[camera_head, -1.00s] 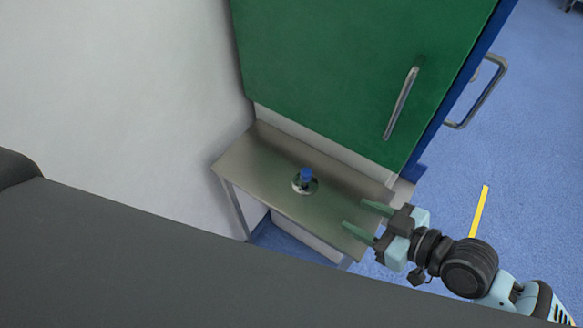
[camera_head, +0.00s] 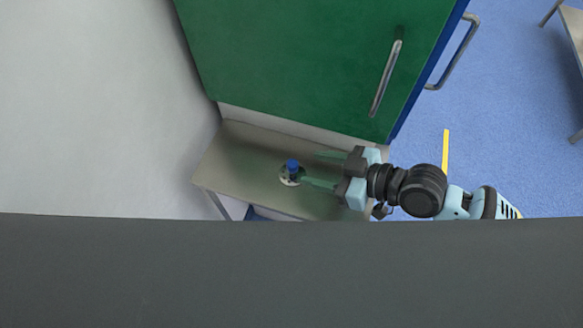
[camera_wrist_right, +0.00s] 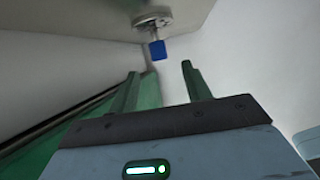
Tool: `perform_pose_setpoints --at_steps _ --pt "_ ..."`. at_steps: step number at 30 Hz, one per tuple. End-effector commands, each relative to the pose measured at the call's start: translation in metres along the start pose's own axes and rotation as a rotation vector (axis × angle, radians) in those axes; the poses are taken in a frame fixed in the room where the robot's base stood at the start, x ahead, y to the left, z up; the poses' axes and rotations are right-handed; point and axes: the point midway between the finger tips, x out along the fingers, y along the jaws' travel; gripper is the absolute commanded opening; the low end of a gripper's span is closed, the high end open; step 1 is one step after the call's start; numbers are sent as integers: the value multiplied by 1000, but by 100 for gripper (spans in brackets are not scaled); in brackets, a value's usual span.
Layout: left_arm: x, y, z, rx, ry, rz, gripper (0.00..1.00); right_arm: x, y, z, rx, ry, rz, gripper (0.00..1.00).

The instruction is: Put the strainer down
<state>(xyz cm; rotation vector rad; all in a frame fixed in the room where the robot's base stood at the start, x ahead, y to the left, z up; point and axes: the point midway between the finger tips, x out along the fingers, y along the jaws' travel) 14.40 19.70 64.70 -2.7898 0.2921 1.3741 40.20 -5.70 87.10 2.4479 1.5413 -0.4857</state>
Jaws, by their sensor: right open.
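The strainer (camera_head: 287,181) stands on the metal side table (camera_head: 240,170), a silvery round base with a blue top. In the right wrist view the strainer's blue top (camera_wrist_right: 158,50) shows beyond the fingertips, with its round base behind it. My right gripper (camera_head: 317,169) is open and empty, its two green fingers pointing left toward the strainer. In the head view the lower fingertip is close beside the strainer; I cannot tell whether they touch. In the right wrist view the blue top lies ahead of the gap between the fingers (camera_wrist_right: 160,80). My left gripper is not in view.
A green cabinet door (camera_head: 290,70) with a metal handle (camera_head: 387,78) rises right behind the table. A pale wall (camera_head: 90,110) bounds the left. Blue floor (camera_head: 510,110) lies open at the right, with another table (camera_head: 573,40) at the far edge.

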Motion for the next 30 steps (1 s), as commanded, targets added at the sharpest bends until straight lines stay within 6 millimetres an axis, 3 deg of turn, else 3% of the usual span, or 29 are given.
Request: perform_pose_setpoints --at_steps 4,11,22,30 --pt "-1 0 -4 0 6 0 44 14 0 -2 0 3 -1 48" --pt "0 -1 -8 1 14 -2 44 21 0 -1 0 1 -1 48" --pt "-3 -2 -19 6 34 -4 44 64 1 1 -1 2 0 48" --pt "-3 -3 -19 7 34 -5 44 68 1 2 -1 0 0 48"
